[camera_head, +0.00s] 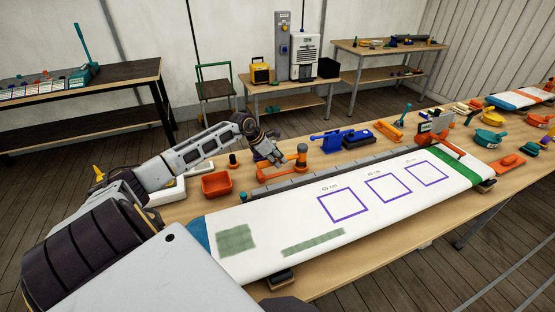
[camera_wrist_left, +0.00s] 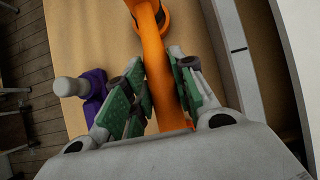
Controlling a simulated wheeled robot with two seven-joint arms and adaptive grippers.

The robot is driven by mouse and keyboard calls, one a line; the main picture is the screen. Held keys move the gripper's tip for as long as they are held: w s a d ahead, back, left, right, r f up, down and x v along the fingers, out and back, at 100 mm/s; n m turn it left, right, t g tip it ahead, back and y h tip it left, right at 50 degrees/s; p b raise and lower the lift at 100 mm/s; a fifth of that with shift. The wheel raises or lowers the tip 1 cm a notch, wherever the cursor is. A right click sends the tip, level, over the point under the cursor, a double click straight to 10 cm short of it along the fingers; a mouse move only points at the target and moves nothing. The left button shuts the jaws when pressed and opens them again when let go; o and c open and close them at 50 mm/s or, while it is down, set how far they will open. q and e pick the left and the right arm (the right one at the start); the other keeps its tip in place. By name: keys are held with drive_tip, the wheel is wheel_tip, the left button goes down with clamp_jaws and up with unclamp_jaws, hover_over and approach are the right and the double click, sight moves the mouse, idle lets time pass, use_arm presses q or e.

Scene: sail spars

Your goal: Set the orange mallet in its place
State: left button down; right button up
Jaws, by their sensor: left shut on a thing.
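An orange mallet (camera_head: 276,173) is at the back edge of the white sail board in the head view, beside my left gripper (camera_head: 272,159). In the left wrist view an orange shaft (camera_wrist_left: 153,62) runs between the green-padded fingers of my left gripper (camera_wrist_left: 155,95), which is shut on it. A dark-centred round orange part shows at the shaft's far end. I cannot tell whether the mallet touches the table. The mallet's place cannot be made out. My right gripper is not in view.
The white board (camera_head: 290,220) with purple squares fills the front of the table. An orange tray (camera_head: 216,185) lies left of the gripper. A purple item with a pale knob (camera_wrist_left: 96,84) is close beside the fingers. A blue tool (camera_head: 330,141) stands to the right.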

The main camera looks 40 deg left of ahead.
use_arm(q)
drive_tip(key=shift+f+b, duration=0.9)
drive_tip(key=shift+f, duration=0.35)
idle(0.6)
drive_tip(key=c, duration=1.1)
unclamp_jaws()
drive_tip(key=shift+f, duration=0.1)
drive_tip(key=shift+s, duration=0.1)
drive_tip(key=shift+v, duration=6)
